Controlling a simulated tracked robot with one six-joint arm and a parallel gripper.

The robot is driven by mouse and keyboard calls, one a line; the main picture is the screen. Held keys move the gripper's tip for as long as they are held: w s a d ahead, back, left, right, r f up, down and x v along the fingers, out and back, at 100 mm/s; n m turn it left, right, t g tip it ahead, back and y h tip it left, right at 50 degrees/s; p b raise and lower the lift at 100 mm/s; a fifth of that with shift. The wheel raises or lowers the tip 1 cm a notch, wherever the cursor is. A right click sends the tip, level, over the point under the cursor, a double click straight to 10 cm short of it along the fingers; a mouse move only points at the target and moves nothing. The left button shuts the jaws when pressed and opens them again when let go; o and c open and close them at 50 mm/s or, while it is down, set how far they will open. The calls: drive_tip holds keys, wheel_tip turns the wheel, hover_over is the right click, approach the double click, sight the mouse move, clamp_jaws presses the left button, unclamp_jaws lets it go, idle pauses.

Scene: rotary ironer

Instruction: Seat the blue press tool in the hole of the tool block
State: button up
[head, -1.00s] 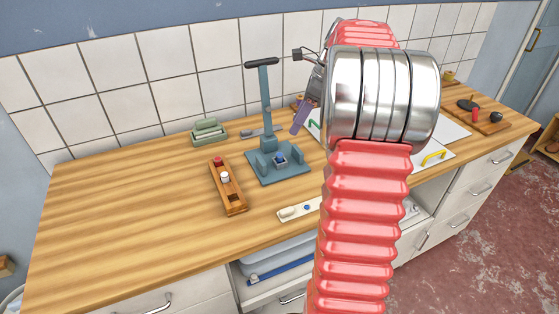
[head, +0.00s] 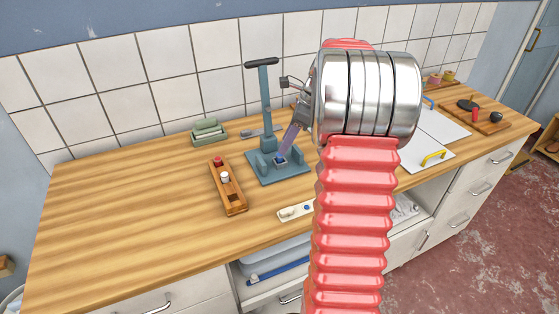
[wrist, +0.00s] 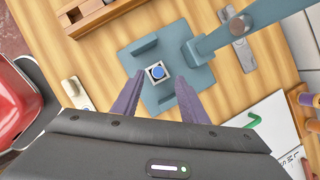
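The blue press tool (wrist: 158,71) sits in a pale square holder on the base plate of the teal press (head: 290,177). In the head view its small blue top (head: 280,159) shows beside my fingers. My gripper (wrist: 160,78) is open, its two purple fingers spread to either side of the tool in the wrist view. I cannot tell whether they touch it. In the head view my gripper (head: 284,154) is low over the press base. The wooden tool block (head: 235,205) lies left of the press, with a red tool (head: 217,161) and a white-topped tool (head: 225,178) in it.
The press column and black-handled lever (head: 263,62) rise behind the base, close to my fingers. A green box (head: 208,133) stands by the tiled wall. A pale switch plate (head: 294,212) lies near the front edge. The left worktop is clear.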

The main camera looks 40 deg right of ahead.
sight(280, 160)
drive_tip(key=shift+x, duration=2.55)
drive_tip(key=shift+s+a, duration=0.1)
drive_tip(key=shift+a, duration=0.05)
drive_tip(key=shift+c, duration=0.6)
clamp_jaws()
